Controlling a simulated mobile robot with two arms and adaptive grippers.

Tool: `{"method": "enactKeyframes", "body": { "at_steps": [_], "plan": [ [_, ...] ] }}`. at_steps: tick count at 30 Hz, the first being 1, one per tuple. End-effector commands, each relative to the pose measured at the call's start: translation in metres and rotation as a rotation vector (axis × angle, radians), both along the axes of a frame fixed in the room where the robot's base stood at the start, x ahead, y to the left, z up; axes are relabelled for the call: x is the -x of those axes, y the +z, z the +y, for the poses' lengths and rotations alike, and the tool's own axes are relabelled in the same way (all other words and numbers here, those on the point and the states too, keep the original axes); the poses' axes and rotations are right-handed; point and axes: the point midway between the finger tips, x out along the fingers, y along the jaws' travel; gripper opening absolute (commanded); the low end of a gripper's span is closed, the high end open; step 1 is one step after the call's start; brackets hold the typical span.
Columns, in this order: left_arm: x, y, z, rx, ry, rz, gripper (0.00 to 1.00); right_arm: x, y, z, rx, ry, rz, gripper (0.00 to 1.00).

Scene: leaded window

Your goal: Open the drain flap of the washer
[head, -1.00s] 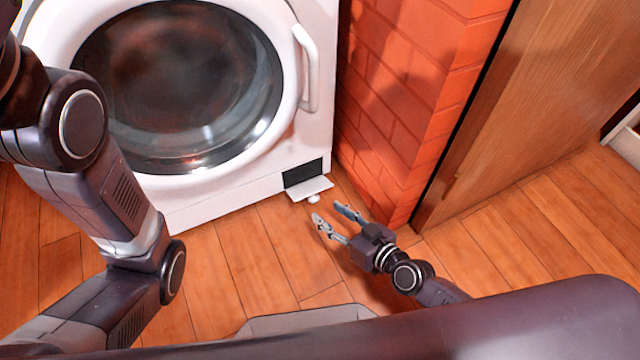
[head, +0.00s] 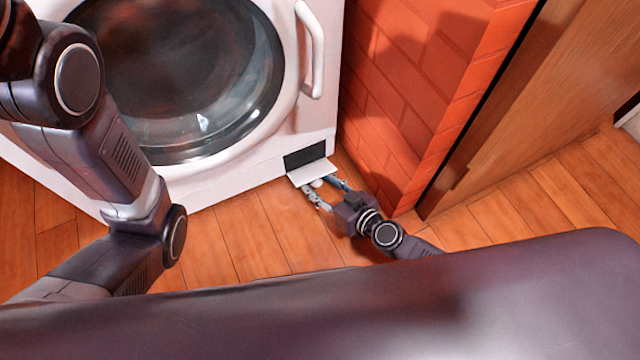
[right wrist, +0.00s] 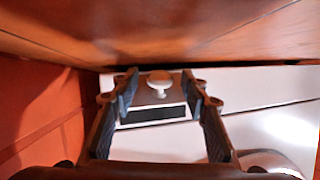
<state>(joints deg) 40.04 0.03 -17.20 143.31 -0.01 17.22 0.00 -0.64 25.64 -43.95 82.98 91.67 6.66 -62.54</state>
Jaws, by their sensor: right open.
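The white washer (head: 225,183) stands at the back left with its round door closed. Its small drain flap (head: 310,173), low on the right front, is tilted down and outward, baring a dark opening (head: 304,157). My right gripper (head: 320,184) is open at the flap's outer edge, one finger on each side of the small white knob (head: 317,183). In the right wrist view the flap (right wrist: 148,98) and knob (right wrist: 159,79) show between the two spread fingers. I cannot tell whether the fingers touch the flap. My left arm is at the left; its gripper is out of view.
A red brick wall (head: 410,90) stands close to the right of the washer and my right gripper. A wooden door or panel (head: 530,110) is farther right. The wooden floor (head: 245,235) in front of the washer is clear. The washer's door handle (head: 313,50) sticks out above the flap.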

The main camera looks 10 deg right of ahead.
Motion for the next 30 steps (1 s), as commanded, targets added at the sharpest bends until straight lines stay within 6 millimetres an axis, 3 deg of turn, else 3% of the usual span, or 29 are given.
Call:
{"method": "enactKeyframes", "body": {
  "at_steps": [6, 17, 30],
  "plan": [
    [-0.0031, 0.0007, -0.0008, -0.001, 0.001, 0.006, 0.4, -0.0002, 0.0004, 0.0002, 0.0, 0.0, 0.0, 0.39],
    [-0.0028, 0.0007, -0.0007, -0.001, 0.001, 0.006, 0.4, -0.0002, 0.0006, 0.0, 0.0, 0.0, -0.001, 0.0],
    [0.001, -0.0046, 0.0003, 0.0, 0.0, -0.002, 0.4, 0.0008, -0.0081, -0.0007, 0.002, 0.0, 0.0, 0.0]
  ]
}}
